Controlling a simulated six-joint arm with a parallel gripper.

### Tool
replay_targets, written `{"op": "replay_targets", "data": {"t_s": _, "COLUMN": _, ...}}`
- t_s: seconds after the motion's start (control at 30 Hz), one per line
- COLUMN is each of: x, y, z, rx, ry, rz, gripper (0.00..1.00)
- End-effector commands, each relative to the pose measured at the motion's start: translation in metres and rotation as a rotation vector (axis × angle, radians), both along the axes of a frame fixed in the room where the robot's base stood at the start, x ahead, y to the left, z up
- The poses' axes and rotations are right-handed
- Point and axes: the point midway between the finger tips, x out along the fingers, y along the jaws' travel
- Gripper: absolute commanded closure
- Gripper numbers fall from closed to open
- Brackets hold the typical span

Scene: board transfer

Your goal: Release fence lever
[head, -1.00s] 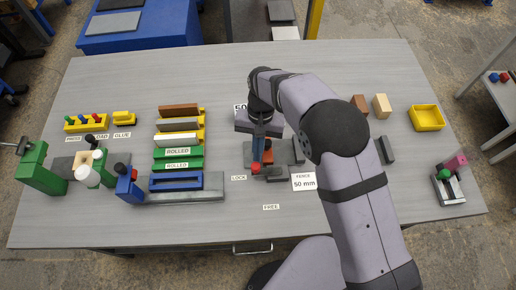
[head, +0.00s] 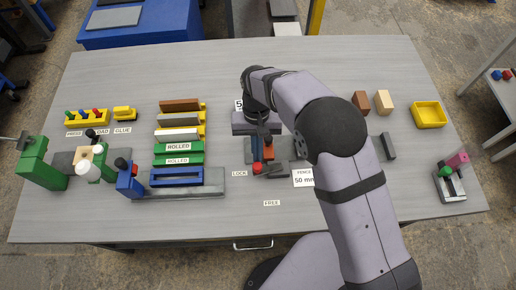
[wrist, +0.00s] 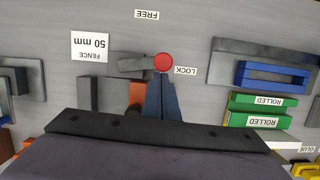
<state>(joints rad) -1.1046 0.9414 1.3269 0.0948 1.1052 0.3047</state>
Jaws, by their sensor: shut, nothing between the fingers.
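The fence lever is a dark grey bar with a red knob (head: 257,168). Its knob is on the LOCK label (head: 239,173) side, away from the FREE label (head: 271,203). In the wrist view the red knob (wrist: 163,62) is close to the LOCK label (wrist: 186,71), with the grey bar (wrist: 131,65) to its left. My gripper (head: 257,160) is shut and empty, with blue fingers pointing down. In the wrist view the fingertips (wrist: 161,78) are right at the knob; I cannot tell whether they touch it. An orange part (head: 269,150) stands beside the fingers.
The FENCE 50 mm card (head: 303,178) lies right of the lever. A blue frame (head: 177,177) and green ROLLED blocks (head: 178,147) stand to the left. A yellow tray (head: 429,115) is far right. The table front is clear.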

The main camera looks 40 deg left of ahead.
Motion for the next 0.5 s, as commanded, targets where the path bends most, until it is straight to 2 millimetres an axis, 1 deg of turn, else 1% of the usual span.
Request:
{"op": "replay_targets", "data": {"t_s": 0.2, "x": -0.013, "y": -0.008, "z": 0.0, "rx": -0.001, "ry": 0.0, "rz": 0.2, "gripper": 1.0}}
{"op": "replay_targets", "data": {"t_s": 0.5, "x": -0.026, "y": -0.023, "z": 0.001, "rx": -0.002, "ry": 0.001, "rz": 0.485, "gripper": 1.0}}
